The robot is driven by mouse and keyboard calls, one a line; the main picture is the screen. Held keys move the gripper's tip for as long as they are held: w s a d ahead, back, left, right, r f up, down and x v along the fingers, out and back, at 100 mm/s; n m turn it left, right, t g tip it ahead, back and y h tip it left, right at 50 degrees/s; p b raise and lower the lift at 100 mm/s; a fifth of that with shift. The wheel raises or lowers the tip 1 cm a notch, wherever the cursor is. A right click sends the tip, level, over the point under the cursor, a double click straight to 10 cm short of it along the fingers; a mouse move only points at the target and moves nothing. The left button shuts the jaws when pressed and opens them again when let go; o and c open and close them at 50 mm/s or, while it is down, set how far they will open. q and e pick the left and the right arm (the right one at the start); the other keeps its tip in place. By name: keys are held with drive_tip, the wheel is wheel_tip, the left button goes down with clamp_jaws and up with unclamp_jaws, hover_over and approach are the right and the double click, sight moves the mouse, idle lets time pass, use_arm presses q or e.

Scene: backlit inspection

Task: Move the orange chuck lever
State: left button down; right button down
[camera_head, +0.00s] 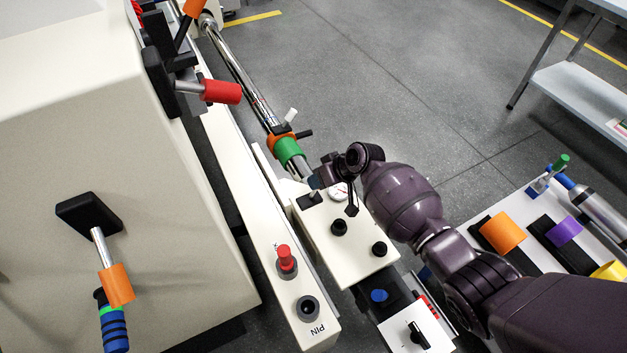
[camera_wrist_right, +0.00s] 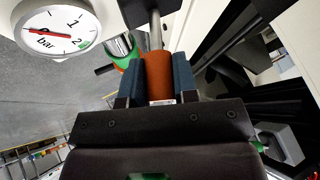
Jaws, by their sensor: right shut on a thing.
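In the wrist view an orange lever handle (camera_wrist_right: 159,78) sits between the blue finger pads of my right gripper (camera_wrist_right: 158,76). A metal rod runs from the handle toward a black base plate. My right gripper (camera_head: 317,181) is shut on this handle. In the head view it is above the cream console (camera_head: 352,243), beside the pressure gauge (camera_head: 338,191), which also shows in the wrist view (camera_wrist_right: 57,28). The handle is hidden behind the gripper in the head view. A second orange-handled lever (camera_head: 116,285) is on the cream machine housing at left. My left gripper is not in view.
A chrome bar with a green and orange collar (camera_head: 288,149) ends just beyond the gripper. A red-handled lever (camera_head: 221,92) is at upper left. A red button (camera_head: 286,257) and black knobs are near the gripper. A tray with coloured cylinders (camera_head: 502,232) is at right.

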drive_tip(key=shift+d+f+y+b, duration=0.4)
drive_tip(key=shift+f+y+b, duration=0.05)
drive_tip(key=shift+y, duration=0.05)
drive_tip(key=shift+w+d+y, duration=0.1)
drive_tip(key=shift+w+y, duration=0.05)
drive_tip(key=shift+y, duration=0.15)
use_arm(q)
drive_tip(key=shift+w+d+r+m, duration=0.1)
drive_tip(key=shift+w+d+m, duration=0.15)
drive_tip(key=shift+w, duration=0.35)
use_arm(e)
drive_tip(key=shift+r, duration=0.1)
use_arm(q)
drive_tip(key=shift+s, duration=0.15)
use_arm(e)
drive_tip(key=shift+m, duration=0.3)
drive_tip(key=c, duration=0.9)
unclamp_jaws()
drive_tip(key=shift+r, duration=0.1)
